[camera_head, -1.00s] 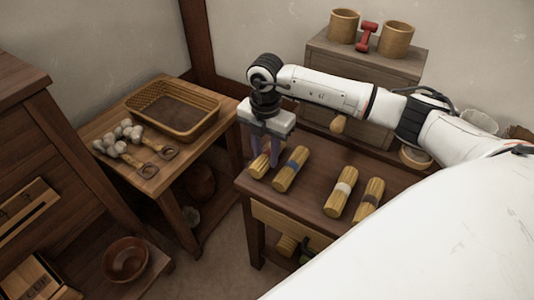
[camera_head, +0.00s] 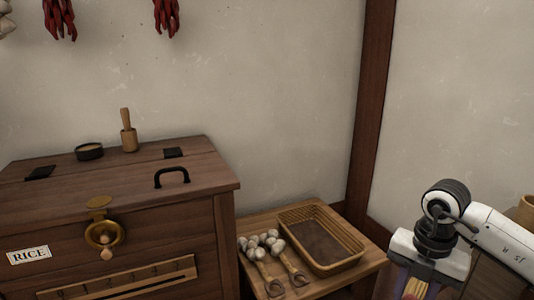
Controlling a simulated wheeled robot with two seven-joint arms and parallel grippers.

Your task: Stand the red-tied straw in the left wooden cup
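My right gripper (camera_head: 415,287) is low at the right of the head view, its arm coming in from the right. It is shut on a straw bundle (camera_head: 421,283), whose pale end shows between the fingers. A bit of red shows at the bundle near the bottom edge. The lower part of the bundle is cut off, so I cannot tell how far it is above the table. A wooden cup (camera_head: 527,209) shows only in part at the right edge. The other cup is out of view. My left gripper is not in view.
A wicker basket (camera_head: 348,261) and several garlic bulbs (camera_head: 262,240) lie on a small wooden table left of my gripper. A large rice chest (camera_head: 110,215) stands at the left, with a black bowl and wooden pestle on top. A dark post (camera_head: 372,110) stands behind.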

